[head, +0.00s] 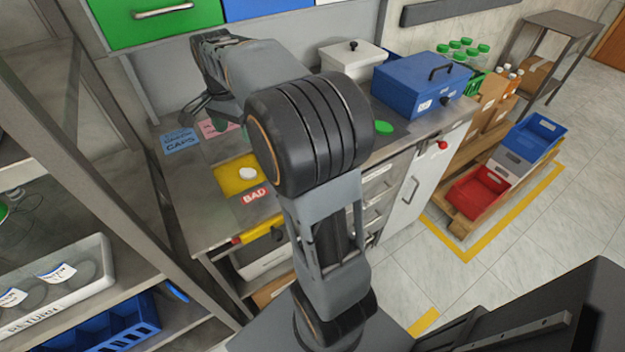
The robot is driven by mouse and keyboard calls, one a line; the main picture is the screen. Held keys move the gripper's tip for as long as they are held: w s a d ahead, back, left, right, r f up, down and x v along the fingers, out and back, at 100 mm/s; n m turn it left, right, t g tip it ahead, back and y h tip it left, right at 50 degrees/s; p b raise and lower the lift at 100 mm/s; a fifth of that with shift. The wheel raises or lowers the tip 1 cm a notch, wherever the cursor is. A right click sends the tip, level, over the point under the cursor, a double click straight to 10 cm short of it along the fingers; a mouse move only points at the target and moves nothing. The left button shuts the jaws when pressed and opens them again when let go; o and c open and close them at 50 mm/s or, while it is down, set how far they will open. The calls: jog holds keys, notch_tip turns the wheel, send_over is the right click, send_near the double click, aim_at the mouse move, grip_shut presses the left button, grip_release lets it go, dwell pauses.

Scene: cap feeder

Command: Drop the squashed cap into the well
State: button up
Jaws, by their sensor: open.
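A small white round piece (248,174) lies on a yellow square (232,187) marked BAD on the grey worktop. A green disc (384,128) lies on a dark patch to the right of my arm. A bit of green (212,128) shows below my gripper, beside a pink note, partly hidden. I cannot tell from here which of these is the squashed cap, or which is the well. My gripper (196,116) is small in this view at the back left of the worktop, above the notes. It is open; its fingertips are hard to make out.
A blue note (181,140) lies at the worktop's left end. A blue box (421,85) with a handle and a white lidded box (350,58) stand at the back right. A shelf rack (120,180) rises close on the left. My arm hides the worktop's middle.

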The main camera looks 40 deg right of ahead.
jog(key=shift+r, duration=1.3)
jog(key=s+a+n+t+p, duration=0.1)
jog(key=s+a+n+p, duration=0.3)
jog(key=s+n, duration=0.3)
jog(key=s+a+n+t+p, duration=0.2)
jog(key=s+a+n+p, duration=0.2)
jog(key=s+n, duration=0.3)
jog(key=shift+s+a+t, duration=0.3)
jog(key=shift+s+a, duration=0.45)
jog(key=shift+s, duration=0.2)
jog(key=shift+f, duration=0.1)
jog(key=shift+c, duration=0.2)
